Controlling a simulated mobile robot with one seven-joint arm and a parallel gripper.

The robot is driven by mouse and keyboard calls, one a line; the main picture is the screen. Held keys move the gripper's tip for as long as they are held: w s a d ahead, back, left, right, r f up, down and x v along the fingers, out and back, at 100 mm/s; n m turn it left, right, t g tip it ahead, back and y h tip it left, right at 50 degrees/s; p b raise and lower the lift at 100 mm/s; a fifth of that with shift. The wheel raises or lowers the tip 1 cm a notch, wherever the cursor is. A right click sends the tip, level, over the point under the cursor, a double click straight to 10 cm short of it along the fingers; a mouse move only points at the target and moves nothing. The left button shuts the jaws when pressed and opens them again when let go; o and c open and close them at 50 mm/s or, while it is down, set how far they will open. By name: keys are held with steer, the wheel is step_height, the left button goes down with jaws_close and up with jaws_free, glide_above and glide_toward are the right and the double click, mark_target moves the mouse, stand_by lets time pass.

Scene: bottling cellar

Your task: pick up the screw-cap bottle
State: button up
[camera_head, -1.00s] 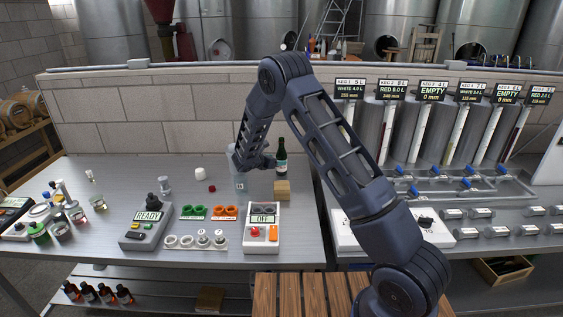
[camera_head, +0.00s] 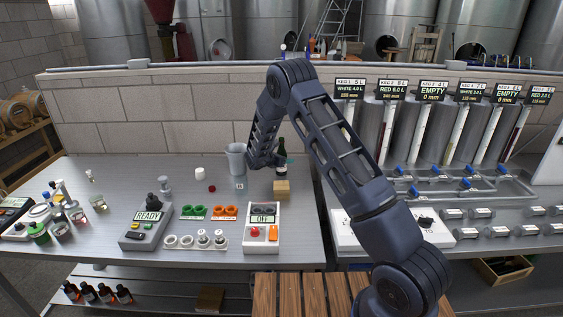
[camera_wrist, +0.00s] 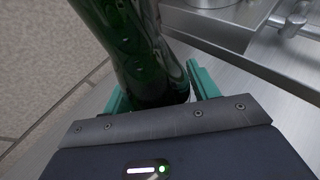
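A dark green bottle (camera_head: 282,147) stands upright on the steel bench, behind a small wooden block. My gripper (camera_head: 264,165) is at its left side and hides part of it in the head view. In the wrist view the green glass (camera_wrist: 145,50) fills the space in front of the palm. The teal fingers of my gripper (camera_wrist: 160,92) stand on either side of the bottle, with narrow gaps seeming to show beside the glass. The bottle's cap cannot be made out in the wrist view.
The wooden block (camera_head: 282,189) stands just in front of the bottle. A grey translucent jug (camera_head: 237,165) stands to the left. A control box marked OFF (camera_head: 262,228) is nearer the front edge. A row of gauge tanks (camera_head: 440,125) fills the right bench.

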steer(key=c, duration=0.9)
steer(key=shift+r, duration=0.2)
